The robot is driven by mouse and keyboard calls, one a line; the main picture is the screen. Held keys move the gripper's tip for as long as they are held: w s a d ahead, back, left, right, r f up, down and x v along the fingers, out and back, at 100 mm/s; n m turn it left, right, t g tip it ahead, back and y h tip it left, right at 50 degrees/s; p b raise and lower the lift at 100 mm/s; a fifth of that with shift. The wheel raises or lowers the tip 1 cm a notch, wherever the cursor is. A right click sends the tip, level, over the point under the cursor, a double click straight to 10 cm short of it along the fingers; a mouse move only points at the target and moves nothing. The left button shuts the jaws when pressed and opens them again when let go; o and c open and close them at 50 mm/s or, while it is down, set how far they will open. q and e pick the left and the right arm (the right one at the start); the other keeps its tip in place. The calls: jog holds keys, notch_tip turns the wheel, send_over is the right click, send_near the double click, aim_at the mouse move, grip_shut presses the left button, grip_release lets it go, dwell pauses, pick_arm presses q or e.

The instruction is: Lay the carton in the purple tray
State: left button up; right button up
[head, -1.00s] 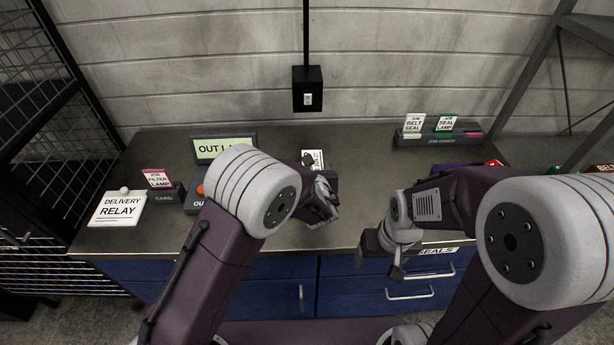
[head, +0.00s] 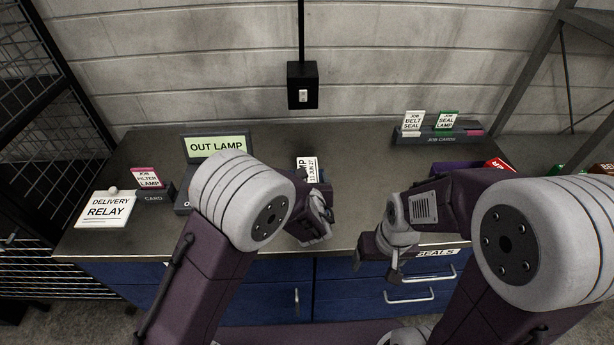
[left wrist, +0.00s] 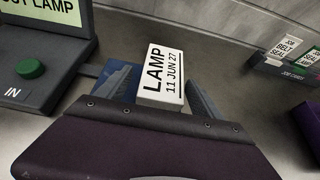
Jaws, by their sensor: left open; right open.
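The carton (left wrist: 163,75) is a small white box marked "LAMP 11 JUN 27" in the left wrist view. In the head view its lettered face (head: 312,168) shows partly behind my left arm. My left gripper (left wrist: 160,90) is open, with one finger on each side of the carton's near end; I cannot tell whether they touch it. In the head view, my left gripper (head: 318,215) is partly hidden by its own wrist. My right gripper (head: 376,258) is open and empty at the counter's front edge. The purple tray (head: 453,166) shows partly behind my right arm.
A device with an "OUT LAMP" screen (head: 216,146) stands left of the carton; its green button (left wrist: 30,69) shows in the left wrist view. A job card rack (head: 440,136) stands at the back right. A red item (head: 498,165) is near the tray.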

pick_arm(q)
jog(key=v, duration=0.9)
